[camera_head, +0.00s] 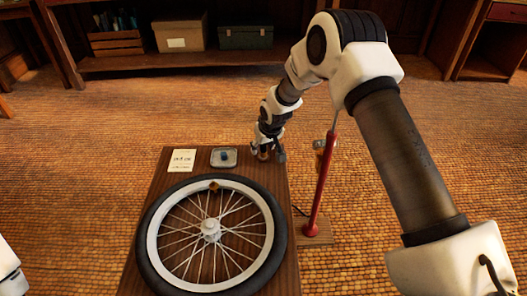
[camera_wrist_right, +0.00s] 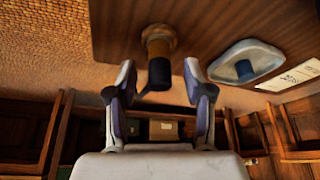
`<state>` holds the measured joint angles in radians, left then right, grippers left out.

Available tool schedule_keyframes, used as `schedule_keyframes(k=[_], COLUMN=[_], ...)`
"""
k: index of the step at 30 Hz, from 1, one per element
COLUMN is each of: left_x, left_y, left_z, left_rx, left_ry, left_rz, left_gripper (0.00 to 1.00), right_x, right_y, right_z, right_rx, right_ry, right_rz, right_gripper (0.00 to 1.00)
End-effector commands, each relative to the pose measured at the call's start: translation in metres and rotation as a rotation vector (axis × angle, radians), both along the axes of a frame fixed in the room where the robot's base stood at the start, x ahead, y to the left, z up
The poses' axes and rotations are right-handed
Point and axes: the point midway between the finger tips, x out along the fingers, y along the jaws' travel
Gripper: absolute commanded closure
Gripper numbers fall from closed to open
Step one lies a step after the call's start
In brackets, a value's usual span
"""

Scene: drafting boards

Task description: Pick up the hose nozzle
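The hose nozzle appears to be the upright piece with a brass-coloured part and a dark end (camera_wrist_right: 158,70) in the right wrist view. It stands on a round base on the wooden table (camera_wrist_right: 120,20). My right gripper (camera_wrist_right: 159,66) is open, with one finger on each side of the dark end and a gap on both sides. In the head view my right gripper (camera_head: 268,150) is low over the table's far right corner and mostly hides the nozzle. My left gripper is out of view.
A spoked wheel (camera_head: 160,222) covers the near table. A small dish (camera_head: 224,165) with a blue item and a note card (camera_head: 182,160) lie beyond it. A red pump (camera_head: 322,185) stands right of the table. A shelf with boxes (camera_head: 180,35) is behind.

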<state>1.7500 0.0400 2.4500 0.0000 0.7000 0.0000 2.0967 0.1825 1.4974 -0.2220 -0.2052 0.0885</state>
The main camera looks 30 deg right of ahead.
Motion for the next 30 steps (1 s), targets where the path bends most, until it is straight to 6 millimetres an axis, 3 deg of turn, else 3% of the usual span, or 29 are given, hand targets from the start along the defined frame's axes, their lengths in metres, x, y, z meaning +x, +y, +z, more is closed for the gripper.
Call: schedule_keyframes(k=[1,4,16,24,30], left_x=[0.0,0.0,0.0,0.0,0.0], left_y=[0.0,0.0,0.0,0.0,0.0], left_z=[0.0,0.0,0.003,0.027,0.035], left_rx=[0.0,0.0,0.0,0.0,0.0], left_ry=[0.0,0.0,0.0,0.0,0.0], left_rz=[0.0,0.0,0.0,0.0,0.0], left_gripper=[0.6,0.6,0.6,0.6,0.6], right_x=[0.0,0.0,0.0,0.001,0.0], right_y=[0.0,0.0,0.0,0.0,0.0], right_z=[0.0,0.0,0.007,0.07,0.099], right_rx=[0.0,0.0,0.0,0.001,-0.001], right_ry=[0.0,0.001,0.0,-0.003,0.0], right_rz=[0.0,0.0,-0.001,-0.002,-0.001], right_gripper=[0.66,1.0,1.0,1.0,1.0])
